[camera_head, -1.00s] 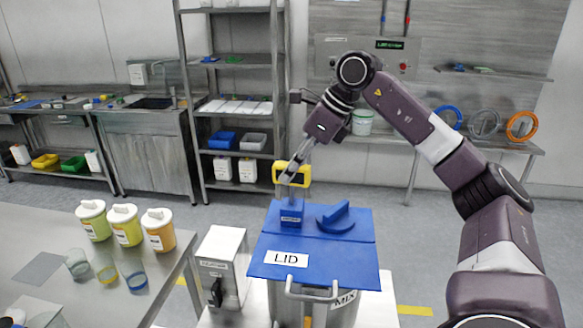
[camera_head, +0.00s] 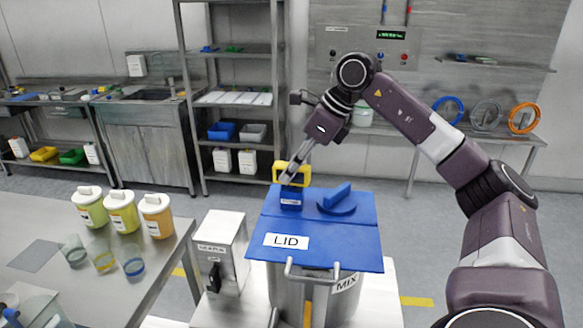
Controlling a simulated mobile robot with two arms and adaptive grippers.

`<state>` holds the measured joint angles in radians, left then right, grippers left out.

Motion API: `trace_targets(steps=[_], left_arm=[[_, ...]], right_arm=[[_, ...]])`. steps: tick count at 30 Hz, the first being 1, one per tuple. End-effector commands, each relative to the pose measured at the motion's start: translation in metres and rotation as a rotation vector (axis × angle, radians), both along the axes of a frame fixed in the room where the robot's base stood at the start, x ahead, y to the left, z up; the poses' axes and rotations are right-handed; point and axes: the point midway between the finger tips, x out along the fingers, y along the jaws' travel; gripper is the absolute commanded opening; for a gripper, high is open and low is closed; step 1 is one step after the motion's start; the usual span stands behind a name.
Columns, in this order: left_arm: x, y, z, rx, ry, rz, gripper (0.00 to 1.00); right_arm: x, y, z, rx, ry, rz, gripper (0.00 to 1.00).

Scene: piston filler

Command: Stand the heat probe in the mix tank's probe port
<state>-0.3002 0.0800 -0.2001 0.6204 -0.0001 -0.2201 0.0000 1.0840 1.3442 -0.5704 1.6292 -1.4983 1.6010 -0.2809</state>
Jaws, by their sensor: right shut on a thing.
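The mix tank (camera_head: 343,298) stands at the lower centre under a blue lid (camera_head: 330,252) marked LID. A raised blue block with a small label, which looks like the probe port (camera_head: 291,200), sits on the lid's back left part. The heat probe (camera_head: 303,174) shows as a yellow head directly above this block. My right gripper (camera_head: 287,180) is shut on the probe's head from the front right. The head looks close to the block's top. The stem is hidden, so its depth in the port cannot be told. My left gripper is not in view.
A blue raised handle (camera_head: 337,198) stands on the lid just right of the port. A grey box with a dark lever (camera_head: 220,252) stands left of the tank. Several tubs (camera_head: 122,212) and beakers stand on the left table (camera_head: 150,290). Shelving (camera_head: 235,100) is behind.

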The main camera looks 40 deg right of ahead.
Motion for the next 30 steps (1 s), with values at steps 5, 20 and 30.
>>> trace_targets(steps=[5, 20, 30], left_arm=[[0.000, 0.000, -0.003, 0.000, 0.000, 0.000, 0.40], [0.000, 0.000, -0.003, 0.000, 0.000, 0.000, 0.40], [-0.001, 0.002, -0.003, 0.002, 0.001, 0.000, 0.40]], right_arm=[[0.000, 0.000, -0.004, 0.000, -0.002, 0.000, 0.00], [0.000, 0.000, -0.004, 0.001, -0.001, 0.000, 0.42], [-0.005, -0.004, 0.009, 0.000, -0.003, -0.001, 0.42]])
